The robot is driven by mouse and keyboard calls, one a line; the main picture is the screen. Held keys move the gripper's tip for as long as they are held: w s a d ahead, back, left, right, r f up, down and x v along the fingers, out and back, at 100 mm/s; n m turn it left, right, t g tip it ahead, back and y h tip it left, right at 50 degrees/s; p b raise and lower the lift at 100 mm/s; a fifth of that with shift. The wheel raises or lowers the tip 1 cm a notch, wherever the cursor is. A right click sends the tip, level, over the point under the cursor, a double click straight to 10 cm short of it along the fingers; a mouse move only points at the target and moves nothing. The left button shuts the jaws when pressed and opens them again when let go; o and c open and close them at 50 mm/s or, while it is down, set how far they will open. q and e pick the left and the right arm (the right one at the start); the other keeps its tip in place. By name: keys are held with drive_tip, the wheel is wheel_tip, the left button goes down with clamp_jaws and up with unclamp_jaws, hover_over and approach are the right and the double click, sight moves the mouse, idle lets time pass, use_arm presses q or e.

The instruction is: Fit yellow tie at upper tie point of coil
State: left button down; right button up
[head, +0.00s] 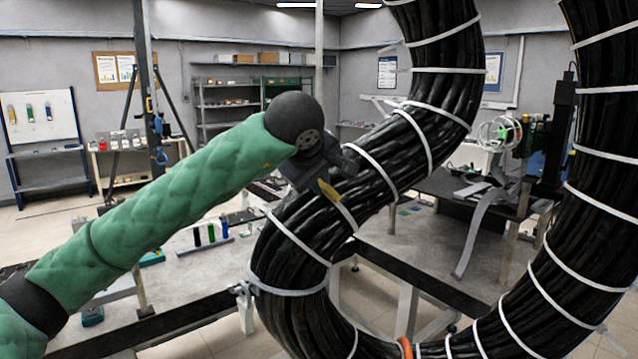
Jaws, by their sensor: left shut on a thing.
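The coil (400,150) is a thick black cable bundle with several white ties around it. It fills the middle and right of the head view. My left gripper (328,178) is at the end of the green-sleeved arm, against or just in front of the coil's left part. It is shut on a small yellow piece, the yellow tie (328,190), which shows at its fingertips beside a white tie. Whether the yellow tie touches the coil I cannot tell. My right gripper is not in view.
A grey workbench (200,262) with small coloured items stands behind the coil. A dark table (450,190) with a wire spool (498,133) stands at the back right. Shelves (230,100) line the far wall.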

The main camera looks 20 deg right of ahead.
use_arm(q)
drive_tip(key=shift+f, duration=0.1)
idle(0.3)
drive_tip(key=c, duration=1.3)
unclamp_jaws()
drive_tip(key=shift+c, duration=0.2)
